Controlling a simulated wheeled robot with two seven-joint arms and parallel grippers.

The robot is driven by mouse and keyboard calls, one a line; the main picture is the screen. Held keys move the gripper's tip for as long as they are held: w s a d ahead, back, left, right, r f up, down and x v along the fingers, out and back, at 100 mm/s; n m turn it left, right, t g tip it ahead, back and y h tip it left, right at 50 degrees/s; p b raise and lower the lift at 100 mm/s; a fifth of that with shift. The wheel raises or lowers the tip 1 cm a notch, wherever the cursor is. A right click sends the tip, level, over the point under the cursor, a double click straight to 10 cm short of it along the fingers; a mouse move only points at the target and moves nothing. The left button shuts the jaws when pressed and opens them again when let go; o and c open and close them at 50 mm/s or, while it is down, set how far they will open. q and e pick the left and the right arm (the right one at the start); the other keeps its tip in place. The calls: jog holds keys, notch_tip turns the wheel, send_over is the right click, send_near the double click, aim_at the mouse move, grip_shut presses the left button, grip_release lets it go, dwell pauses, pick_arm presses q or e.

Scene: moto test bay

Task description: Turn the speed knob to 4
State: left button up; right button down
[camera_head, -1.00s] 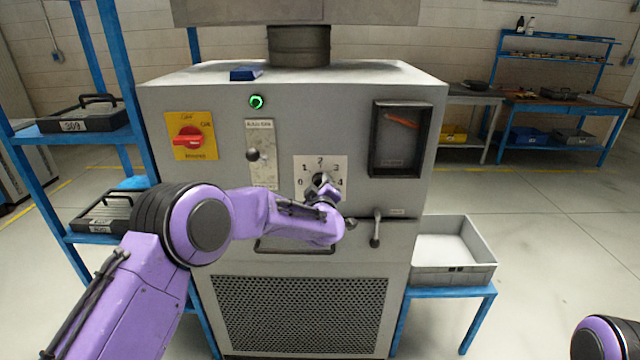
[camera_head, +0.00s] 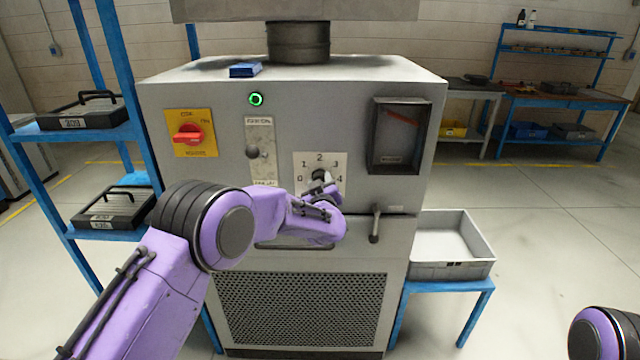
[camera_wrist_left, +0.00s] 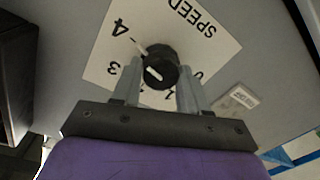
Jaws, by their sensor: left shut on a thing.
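The speed knob (camera_head: 319,174) is black and sits on a white dial plate (camera_head: 300,158) on the front of the grey machine. In the left wrist view the knob (camera_wrist_left: 161,68) stands between the two fingers of my left gripper (camera_wrist_left: 160,82), which is shut on it. A light line at the knob's edge lies on the side of the 4; I cannot tell whether it lines up exactly. The fingers partly hide the lower numbers. In the head view my left gripper (camera_head: 320,188) covers the lower dial. My right gripper is out of view.
A red rotary switch (camera_head: 188,134) on a yellow plate and a lever slot (camera_head: 260,150) are left of the dial. A dark-framed gauge (camera_head: 397,137) and a handle (camera_head: 375,225) are to the right. A grey bin (camera_head: 452,268) stands on a blue stand.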

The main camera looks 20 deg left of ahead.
pick_arm(q)
jog(key=o, duration=1.1)
jog(key=shift+c, duration=0.2)
jog(key=b+v, duration=0.3)
jog(key=v, duration=0.7)
jog(key=shift+s, duration=0.25)
jog(key=shift+f, duration=0.1)
